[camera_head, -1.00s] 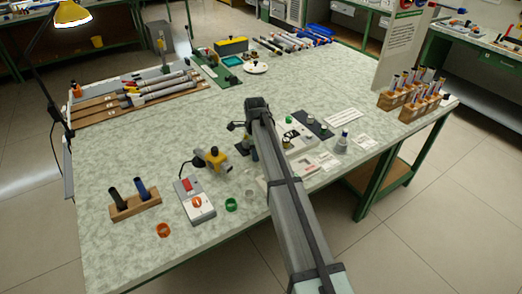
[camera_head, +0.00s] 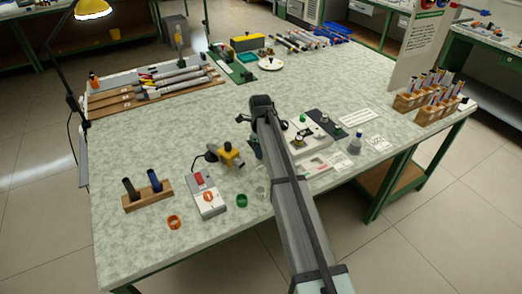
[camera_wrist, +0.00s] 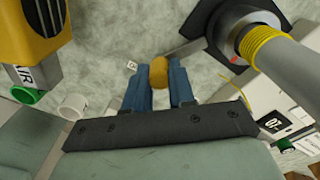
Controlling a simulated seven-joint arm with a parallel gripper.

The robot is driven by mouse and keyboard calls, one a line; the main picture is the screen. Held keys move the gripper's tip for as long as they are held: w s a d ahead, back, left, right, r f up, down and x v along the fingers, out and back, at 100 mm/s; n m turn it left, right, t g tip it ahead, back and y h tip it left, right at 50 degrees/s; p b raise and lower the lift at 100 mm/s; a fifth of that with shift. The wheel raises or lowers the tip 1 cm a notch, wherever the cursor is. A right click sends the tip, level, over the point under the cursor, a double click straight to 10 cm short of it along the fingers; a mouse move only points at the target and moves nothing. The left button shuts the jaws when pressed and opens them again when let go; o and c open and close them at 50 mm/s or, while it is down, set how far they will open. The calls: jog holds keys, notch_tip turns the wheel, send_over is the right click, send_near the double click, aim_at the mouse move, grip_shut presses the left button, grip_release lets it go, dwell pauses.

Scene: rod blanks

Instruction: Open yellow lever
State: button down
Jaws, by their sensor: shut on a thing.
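The yellow lever's rounded tip (camera_wrist: 158,73) shows between the two blue fingers of my gripper (camera_wrist: 159,88) in the wrist view. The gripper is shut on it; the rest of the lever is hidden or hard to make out. A yellow and black body (camera_wrist: 38,28) with a grey block marked AIR (camera_wrist: 38,82) is at the upper left. In the head view the yellow valve-like fixture (camera_head: 228,153) stands on the bench just left of my gripper (camera_head: 256,150), which is mostly hidden by my arm.
A grey cylinder with yellow rings (camera_wrist: 285,58) stands close on the right in the wrist view. The bench (camera_head: 190,120) is clear behind.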

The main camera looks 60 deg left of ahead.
jog(key=c, duration=1.2)
grip_release()
notch_tip(320, 180, up, 14)
jog(key=shift+f, duration=0.1)
